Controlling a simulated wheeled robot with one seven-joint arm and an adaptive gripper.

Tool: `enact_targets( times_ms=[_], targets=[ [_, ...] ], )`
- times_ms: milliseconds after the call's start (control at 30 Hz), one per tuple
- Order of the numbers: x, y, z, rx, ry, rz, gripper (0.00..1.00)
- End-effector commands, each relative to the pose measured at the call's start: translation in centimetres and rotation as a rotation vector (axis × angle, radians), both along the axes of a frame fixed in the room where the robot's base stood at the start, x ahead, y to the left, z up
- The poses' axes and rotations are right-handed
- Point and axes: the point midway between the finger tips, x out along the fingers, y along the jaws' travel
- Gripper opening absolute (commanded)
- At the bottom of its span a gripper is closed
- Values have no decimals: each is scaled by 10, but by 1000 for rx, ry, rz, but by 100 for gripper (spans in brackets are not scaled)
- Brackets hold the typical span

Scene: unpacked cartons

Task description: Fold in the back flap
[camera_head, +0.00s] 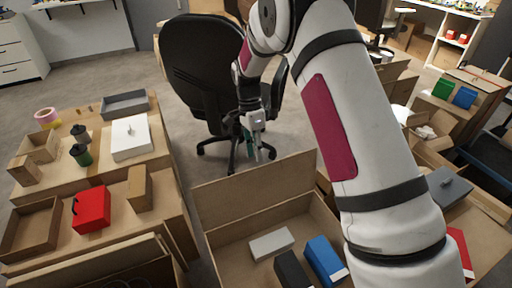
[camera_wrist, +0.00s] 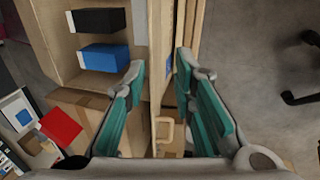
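The open carton (camera_head: 225,240) stands in the lower middle of the head view. Its back flap (camera_head: 250,192) stands raised along the far side. My gripper (camera_head: 258,154) is just beyond and above the flap's top edge, pointing down. In the wrist view my gripper (camera_wrist: 159,64) has its two teal fingers spread apart and nothing gripped. The flap (camera_wrist: 160,45) shows nearly edge-on as a tan strip in the gap between the fingers. I cannot tell whether a finger touches it. The carton's inside (camera_wrist: 60,65) lies left of the strip.
The carton holds a grey box (camera_head: 271,244), a black box (camera_head: 293,270) and a blue box (camera_head: 325,262). A black office chair (camera_head: 205,75) stands close behind my gripper. Loaded tables flank the carton, with a red box (camera_head: 91,210) at left. Bare floor shows behind the carton.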

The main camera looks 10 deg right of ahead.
Motion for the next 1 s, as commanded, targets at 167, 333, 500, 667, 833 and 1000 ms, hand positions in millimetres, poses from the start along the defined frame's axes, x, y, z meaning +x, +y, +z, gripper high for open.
enact_targets(
  times_ms=[167,333,500,667,833,1000],
  targets=[
    [1,0,4,0,1,0,24],
    [1,0,4,0,1,0,24],
    [2,-2,4,10,-6,20,0],
    [9,-15,5,68,-48,153,0],
    [21,-36,8,148,-135,401,0],
    [32,-58,12,192,-228,660,0]
  ],
)
